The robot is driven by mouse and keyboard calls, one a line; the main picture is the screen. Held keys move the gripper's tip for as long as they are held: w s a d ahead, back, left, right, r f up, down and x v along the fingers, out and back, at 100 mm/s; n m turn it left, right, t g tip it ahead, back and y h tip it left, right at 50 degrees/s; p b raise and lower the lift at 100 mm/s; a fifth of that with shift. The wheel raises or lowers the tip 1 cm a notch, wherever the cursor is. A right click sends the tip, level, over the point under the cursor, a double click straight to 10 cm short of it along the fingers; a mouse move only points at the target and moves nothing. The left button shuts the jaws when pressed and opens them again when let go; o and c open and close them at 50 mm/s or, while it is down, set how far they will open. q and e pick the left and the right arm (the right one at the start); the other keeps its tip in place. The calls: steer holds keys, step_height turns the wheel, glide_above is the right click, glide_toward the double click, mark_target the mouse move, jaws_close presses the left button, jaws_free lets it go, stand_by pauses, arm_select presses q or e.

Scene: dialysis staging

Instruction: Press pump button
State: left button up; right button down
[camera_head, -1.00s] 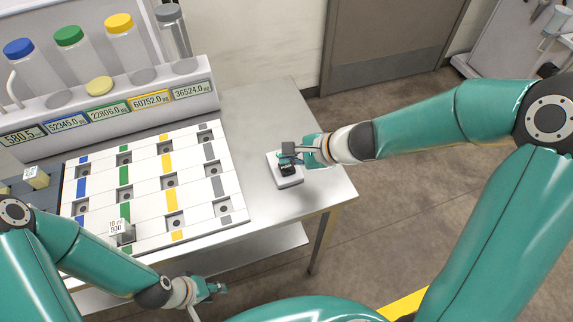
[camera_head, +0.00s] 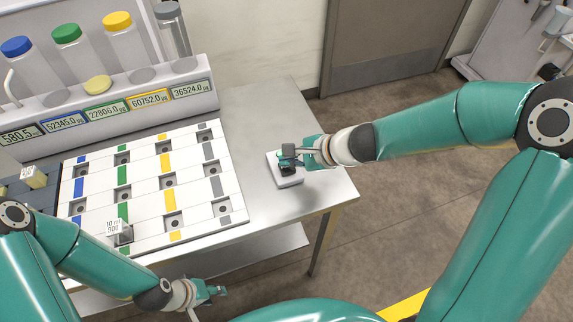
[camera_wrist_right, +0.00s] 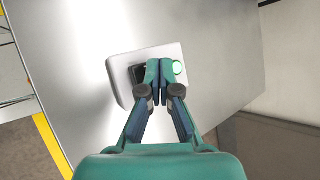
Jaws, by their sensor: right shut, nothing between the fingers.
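The pump button unit is a small white box (camera_head: 291,180) with a dark part on top, near the right end of the metal table. It also shows in the right wrist view (camera_wrist_right: 121,86), with a dark square (camera_wrist_right: 139,74) and a pale round button ringed in green (camera_wrist_right: 179,68). My right gripper (camera_head: 287,158) is shut and empty, right over the box. In the right wrist view its fingertips (camera_wrist_right: 160,64) lie between the dark square and the round button and partly cover both; contact cannot be told. My left gripper (camera_head: 218,291) hangs before the table's front edge, away from the box.
A white board (camera_head: 140,215) with coloured marks and square wells fills the table's middle. Behind it stands a rack with capped bottles (camera_head: 119,40) and number displays (camera_head: 150,99). A small labelled block (camera_head: 121,234) sits on the board. The metal top (camera_head: 250,125) around the box is clear.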

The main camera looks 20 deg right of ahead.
mark_target(290, 168)
steer(key=shift+f+b, duration=0.45)
stand_by(0.3)
steer(key=shift+r, duration=0.1)
steer(key=shift+r+p, duration=0.85)
step_height(290, 168, up, 6)
steer(key=p, duration=0.5)
steer(key=shift+s+d, duration=0.1)
stand_by(0.4)
